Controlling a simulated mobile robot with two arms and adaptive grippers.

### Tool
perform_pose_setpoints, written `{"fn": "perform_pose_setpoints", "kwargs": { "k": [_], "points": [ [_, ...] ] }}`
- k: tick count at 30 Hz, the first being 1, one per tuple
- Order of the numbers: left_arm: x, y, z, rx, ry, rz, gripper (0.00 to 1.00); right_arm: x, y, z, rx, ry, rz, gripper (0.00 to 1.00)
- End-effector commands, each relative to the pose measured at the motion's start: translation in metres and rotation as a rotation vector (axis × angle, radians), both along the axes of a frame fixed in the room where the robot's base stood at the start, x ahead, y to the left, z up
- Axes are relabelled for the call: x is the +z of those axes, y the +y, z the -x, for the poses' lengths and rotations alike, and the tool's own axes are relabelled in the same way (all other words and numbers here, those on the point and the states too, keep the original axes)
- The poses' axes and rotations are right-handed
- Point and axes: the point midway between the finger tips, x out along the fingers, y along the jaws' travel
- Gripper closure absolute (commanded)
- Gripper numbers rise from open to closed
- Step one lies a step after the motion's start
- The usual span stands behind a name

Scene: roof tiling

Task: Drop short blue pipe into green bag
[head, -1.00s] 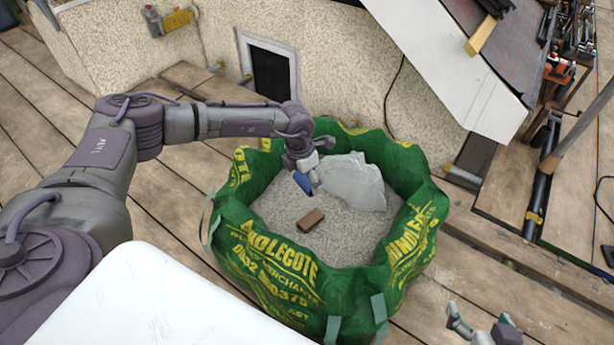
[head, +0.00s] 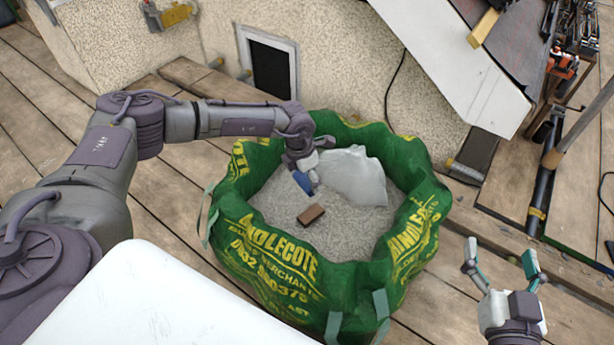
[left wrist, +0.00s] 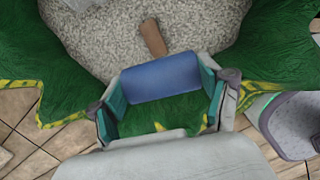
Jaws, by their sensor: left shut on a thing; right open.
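The green bag (head: 265,275) with yellow lettering stands open on the wooden deck, filled with grey gravel. My left gripper (head: 306,180) is over the bag's opening, shut on the short blue pipe (head: 303,182). In the left wrist view the blue pipe (left wrist: 160,78) lies crosswise between the two fingers (left wrist: 162,92), with gravel and the green bag wall beyond it. My right gripper (head: 502,268) is open and empty at the lower right, outside the bag.
A brown brick (head: 311,215) and a pale translucent sheet or sack (head: 352,178) lie on the gravel inside the bag. The rendered wall (head: 340,60) and sloped roof edge (head: 460,75) stand behind. Bare deck (head: 150,230) is left of the bag.

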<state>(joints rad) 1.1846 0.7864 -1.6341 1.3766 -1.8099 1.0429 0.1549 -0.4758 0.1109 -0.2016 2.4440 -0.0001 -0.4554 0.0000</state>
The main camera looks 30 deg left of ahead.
Motion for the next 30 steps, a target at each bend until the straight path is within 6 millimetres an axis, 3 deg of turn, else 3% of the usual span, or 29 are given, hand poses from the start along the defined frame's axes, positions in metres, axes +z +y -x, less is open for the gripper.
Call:
{"fn": "perform_pose_setpoints", "kwargs": {
  "k": [6,7,10,23,30],
  "points": [
    [0.000,0.000,0.000,0.000,0.000,0.000,0.49,0.000,0.000,0.000,0.000,-0.001,0.000,0.14],
    [0.000,0.000,0.000,0.000,0.000,0.000,0.18,0.000,0.000,0.000,0.000,0.000,0.000,0.14],
    [0.000,0.000,0.000,0.000,0.000,0.000,0.01,0.000,0.000,0.000,0.000,0.000,0.000,0.14],
    [0.005,0.001,0.000,0.001,0.000,0.000,0.00,-0.001,0.000,0.000,0.000,0.002,0.000,0.14],
    [0.047,0.004,0.005,0.000,-0.004,0.001,0.00,0.000,0.000,0.000,0.000,0.002,0.000,0.14]
  ]
}}
